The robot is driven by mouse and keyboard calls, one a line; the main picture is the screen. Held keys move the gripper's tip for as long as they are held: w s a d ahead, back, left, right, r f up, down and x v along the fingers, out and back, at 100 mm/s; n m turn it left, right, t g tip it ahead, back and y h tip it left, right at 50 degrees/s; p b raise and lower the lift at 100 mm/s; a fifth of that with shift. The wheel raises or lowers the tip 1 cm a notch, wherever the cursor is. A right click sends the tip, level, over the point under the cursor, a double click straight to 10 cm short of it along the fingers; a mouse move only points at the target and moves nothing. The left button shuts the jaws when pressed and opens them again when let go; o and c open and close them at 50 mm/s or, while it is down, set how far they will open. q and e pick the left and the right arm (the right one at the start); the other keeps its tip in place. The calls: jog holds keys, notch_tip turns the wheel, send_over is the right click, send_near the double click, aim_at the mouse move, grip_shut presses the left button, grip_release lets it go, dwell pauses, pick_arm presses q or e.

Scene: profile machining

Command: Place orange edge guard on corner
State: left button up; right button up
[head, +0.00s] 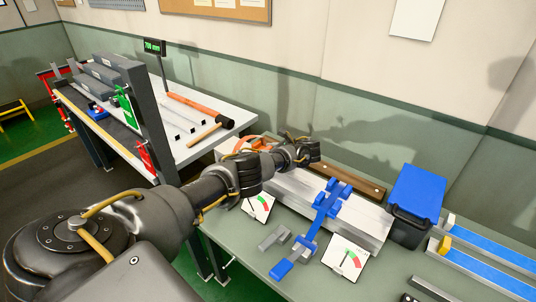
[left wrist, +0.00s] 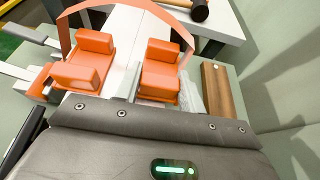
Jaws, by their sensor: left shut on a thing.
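The left wrist view shows two orange blocks in front of my left gripper (left wrist: 125,68). I take them for its fingers, a gap apart. A thin orange band (left wrist: 130,4), apparently the edge guard, arches beyond them; where it is gripped is hidden. In the head view, orange shows behind my left forearm (head: 258,142), by the far left end of the bench. My left gripper is shut on the guard. A pale metal profile (head: 358,219) lies on the bench; its left end is hidden by my arm. My right gripper is not in view.
A blue clamp (head: 325,205) crosses the profile. A wooden strip (head: 350,181) lies behind it. Two dial cards (head: 345,258) stand in front. A blue-topped dark bin (head: 417,195) stands at right. A mallet (head: 212,133) and an orange bar (head: 198,109) lie on the white table.

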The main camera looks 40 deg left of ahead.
pick_arm(q)
jog(key=shift+d+r, duration=0.15)
jog(key=shift+r, duration=0.05)
jog(key=shift+f+b, duration=0.3)
jog(key=shift+f, duration=0.15)
jog(key=o, duration=1)
jog(key=shift+c, duration=0.2)
jog(key=shift+r, duration=0.1)
jog(key=shift+r+p, duration=0.35)
jog(key=shift+p, duration=0.05)
jog(key=b+v, duration=0.1)
jog(key=v, duration=1.1)
